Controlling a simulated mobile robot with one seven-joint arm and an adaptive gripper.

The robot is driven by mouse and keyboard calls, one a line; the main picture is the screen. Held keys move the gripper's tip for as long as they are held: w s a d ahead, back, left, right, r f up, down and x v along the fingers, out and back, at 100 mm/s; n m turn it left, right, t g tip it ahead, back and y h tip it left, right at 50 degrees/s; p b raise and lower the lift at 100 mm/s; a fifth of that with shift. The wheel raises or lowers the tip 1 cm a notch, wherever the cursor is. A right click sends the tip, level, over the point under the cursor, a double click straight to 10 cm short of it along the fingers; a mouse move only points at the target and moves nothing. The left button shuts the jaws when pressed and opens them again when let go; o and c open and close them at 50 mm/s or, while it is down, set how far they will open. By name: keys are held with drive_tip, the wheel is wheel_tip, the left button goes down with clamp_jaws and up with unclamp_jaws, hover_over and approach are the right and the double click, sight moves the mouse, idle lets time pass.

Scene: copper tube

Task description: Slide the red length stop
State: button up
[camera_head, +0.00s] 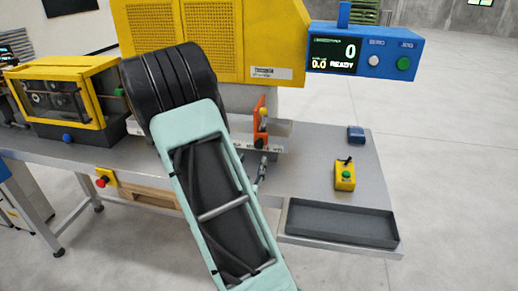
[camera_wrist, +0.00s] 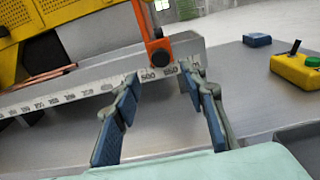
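The red length stop (camera_wrist: 146,25) is an upright orange-red plate with a dark round knob (camera_wrist: 159,57) low on it. It stands at the scale rail (camera_wrist: 82,105), near the marks 500 and 550. It also shows in the head view (camera_head: 260,128), just right of my arm, with a yellow knob on it. My gripper (camera_wrist: 159,75) is open and empty, with one blue-padded finger on each side of the stop's lower end in the wrist view. I cannot tell whether either finger touches the stop. In the head view my arm hides most of the gripper.
A yellow box with a green button (camera_head: 344,176), a small blue block (camera_head: 356,134) and a dark tray (camera_head: 340,222) are on the bench's right side. The yellow machine (camera_head: 215,40) and blue display box (camera_head: 364,52) stand behind. Copper tube (camera_wrist: 38,80) lies behind the rail.

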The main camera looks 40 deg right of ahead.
sight(258, 146)
drive_tip(key=b+x, duration=0.2)
drive_tip(key=x, duration=0.6)
drive_tip(key=shift+w+d+r, duration=0.1)
drive_tip(key=shift+w+d, duration=0.05)
drive_tip(key=shift+d, duration=0.2)
drive_tip(key=shift+w+d, duration=0.4)
drive_tip(key=shift+c, duration=0.6)
clamp_jaws()
